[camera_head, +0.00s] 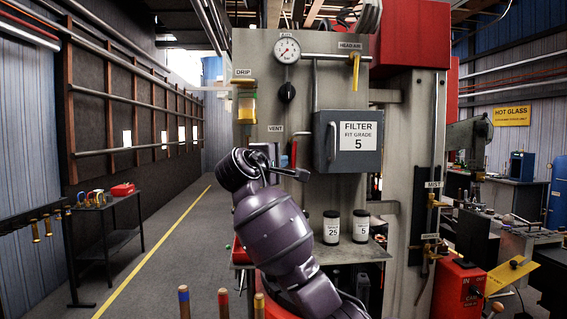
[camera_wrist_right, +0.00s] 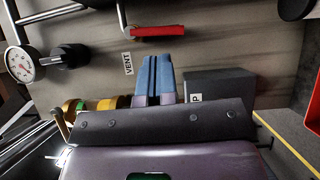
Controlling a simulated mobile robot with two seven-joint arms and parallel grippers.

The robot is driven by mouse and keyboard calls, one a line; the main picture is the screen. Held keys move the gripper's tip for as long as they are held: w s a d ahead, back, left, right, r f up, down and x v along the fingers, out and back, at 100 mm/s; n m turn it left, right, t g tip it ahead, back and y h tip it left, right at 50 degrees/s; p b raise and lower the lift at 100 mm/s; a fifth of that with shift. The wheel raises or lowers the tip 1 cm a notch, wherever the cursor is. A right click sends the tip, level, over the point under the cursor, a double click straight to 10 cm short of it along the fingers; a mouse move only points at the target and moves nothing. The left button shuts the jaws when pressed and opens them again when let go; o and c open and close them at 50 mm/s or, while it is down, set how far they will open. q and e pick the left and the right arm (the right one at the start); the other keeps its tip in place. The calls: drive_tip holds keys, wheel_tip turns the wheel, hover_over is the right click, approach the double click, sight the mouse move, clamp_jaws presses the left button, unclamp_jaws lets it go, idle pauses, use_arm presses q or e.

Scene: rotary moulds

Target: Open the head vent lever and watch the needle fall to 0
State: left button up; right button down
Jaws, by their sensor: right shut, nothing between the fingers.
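The VENT lever (camera_head: 294,153) has a red handle that hangs down from a short metal pipe on the grey panel, right of the VENT label (camera_head: 275,128). In the right wrist view the red handle (camera_wrist_right: 160,31) lies beyond the fingertips, apart from them. My right gripper (camera_wrist_right: 157,58) is shut and empty, its blue fingers together. In the head view my purple right arm reaches up in front of the panel, and its fingertips are hard to make out. The round white gauge (camera_head: 287,50) is high on the panel; its needle reading is too small to tell. My left gripper is not in view.
A grey FILTER box (camera_head: 348,141) juts out right of the lever. A black knob (camera_head: 287,92) is above it. The amber DRIP cup (camera_head: 246,106) is at the upper left. Two dark jars (camera_head: 332,227) (camera_head: 361,226) stand on the shelf below. The left aisle is clear.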

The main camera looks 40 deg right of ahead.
drive_tip(key=b+v, duration=0.1)
drive_tip(key=v, duration=0.5)
drive_tip(key=m+p, duration=0.1)
drive_tip(key=p, duration=0.2)
approach(293, 160)
drive_tip(key=shift+y, duration=0.3)
drive_tip(key=x, duration=0.7)
drive_tip(key=shift+w+d+r, duration=0.15)
drive_tip(key=shift+d+r, duration=0.05)
drive_tip(key=shift+d, duration=0.05)
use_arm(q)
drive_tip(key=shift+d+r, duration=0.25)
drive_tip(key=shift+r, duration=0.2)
